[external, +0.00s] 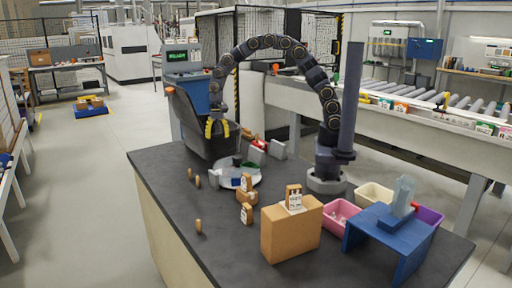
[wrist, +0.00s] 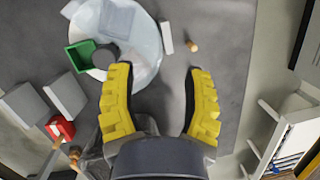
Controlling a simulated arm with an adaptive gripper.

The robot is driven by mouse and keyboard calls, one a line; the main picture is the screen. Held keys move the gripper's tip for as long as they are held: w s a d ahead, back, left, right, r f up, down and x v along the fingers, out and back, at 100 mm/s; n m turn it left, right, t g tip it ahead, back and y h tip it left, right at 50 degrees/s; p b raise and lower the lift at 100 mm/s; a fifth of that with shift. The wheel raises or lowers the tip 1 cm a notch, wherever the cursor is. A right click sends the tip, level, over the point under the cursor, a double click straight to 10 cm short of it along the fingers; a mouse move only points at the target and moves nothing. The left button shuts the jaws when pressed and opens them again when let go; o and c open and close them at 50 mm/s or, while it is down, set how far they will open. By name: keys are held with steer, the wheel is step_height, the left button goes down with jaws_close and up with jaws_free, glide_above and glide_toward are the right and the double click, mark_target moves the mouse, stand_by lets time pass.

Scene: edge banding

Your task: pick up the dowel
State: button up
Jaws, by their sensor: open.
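Several small wooden dowels stand on the dark tabletop in the external view: two close together left of the round plate, a farther one (external: 190,173) and a nearer one (external: 198,182), and a third (external: 198,226) closer to the front edge. My gripper (external: 216,128) has yellow fingers and hangs above the back left of the table, in front of the black bin. In the wrist view my gripper (wrist: 157,72) is open, with nothing between its fingers. A small wooden piece (wrist: 193,46) that looks like a dowel lies just beyond the right fingertip.
The round plate (wrist: 148,72) holds a green box (wrist: 82,56) and other items. A white block (wrist: 166,37) is beside it. Labelled boxes, a cardboard box (external: 291,230), a pink bin (external: 341,219) and a blue stand (external: 372,246) occupy the right. The table's front left is mostly clear.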

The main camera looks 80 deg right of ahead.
mark_target(198, 188)
steer(key=w+f+m, duration=0.2)
steer(key=f, duration=0.2)
steer(key=w+a+f+m, duration=0.1)
steer(key=w+f, duration=0.2)
steer(key=w+f+m, duration=0.2)
steer(key=w+f, duration=0.1)
steer(key=f, duration=0.1)
steer(key=shift+a+f+m+t, duration=0.3)
steer(key=shift+a+f, duration=0.05)
steer(key=shift+y, duration=0.3)
steer(key=x, duration=0.7)
steer(key=shift+f, duration=0.35)
steer(key=c, duration=0.8)
